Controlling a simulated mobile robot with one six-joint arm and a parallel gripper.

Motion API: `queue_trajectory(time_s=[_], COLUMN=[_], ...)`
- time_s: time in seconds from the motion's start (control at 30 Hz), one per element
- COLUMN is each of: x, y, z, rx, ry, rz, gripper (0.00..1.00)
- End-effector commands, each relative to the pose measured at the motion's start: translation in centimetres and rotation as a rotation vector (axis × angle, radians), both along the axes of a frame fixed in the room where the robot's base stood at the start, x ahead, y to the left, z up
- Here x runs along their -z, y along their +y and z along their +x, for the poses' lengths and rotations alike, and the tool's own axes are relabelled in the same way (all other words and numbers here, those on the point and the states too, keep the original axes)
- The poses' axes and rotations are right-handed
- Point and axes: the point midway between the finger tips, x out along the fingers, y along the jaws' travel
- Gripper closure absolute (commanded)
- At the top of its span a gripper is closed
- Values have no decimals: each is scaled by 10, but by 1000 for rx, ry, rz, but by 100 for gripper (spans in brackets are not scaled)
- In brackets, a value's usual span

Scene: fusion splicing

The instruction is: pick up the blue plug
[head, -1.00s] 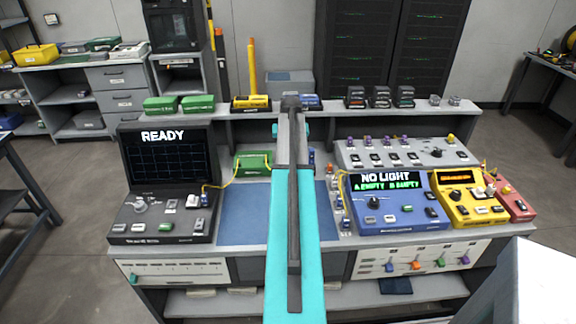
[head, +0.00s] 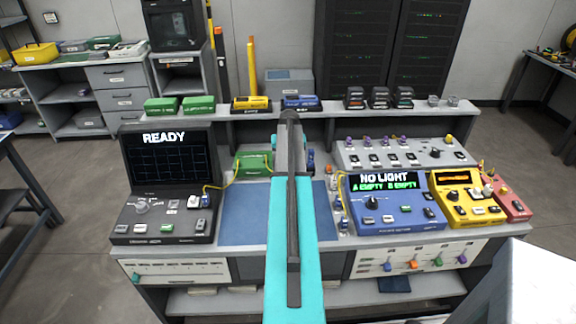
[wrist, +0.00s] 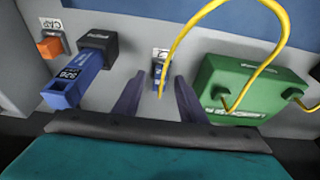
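A yellow cable (wrist: 183,45) hangs across the view just beside the plug. A larger blue piece with a black block (wrist: 75,80) lies to the left; I cannot tell its exact kind. In the head view my arm hides the fingers and the small plug.
A green box (wrist: 245,90) with the yellow cable stands close on the right in the wrist view. An orange cap (wrist: 50,47) is at the left. In the head view, the black splicer (head: 165,185) reads READY and the blue meter (head: 395,215) reads NO LIGHT.

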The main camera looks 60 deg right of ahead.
Motion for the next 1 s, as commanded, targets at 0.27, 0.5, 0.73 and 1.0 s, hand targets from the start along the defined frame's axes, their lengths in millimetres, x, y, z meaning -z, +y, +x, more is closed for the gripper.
queue_trajectory(time_s=[0.27, 0.5, 0.73, 1.0], x=[0, 0, 0, -3], y=[0, 0, 1, 0], z=[0, 1, 1, 1], rx=[0, -1, -1, -1], ry=[0, 0, 0, 0], rz=[0, 0, 0, -1], gripper=[62, 95, 100, 100])
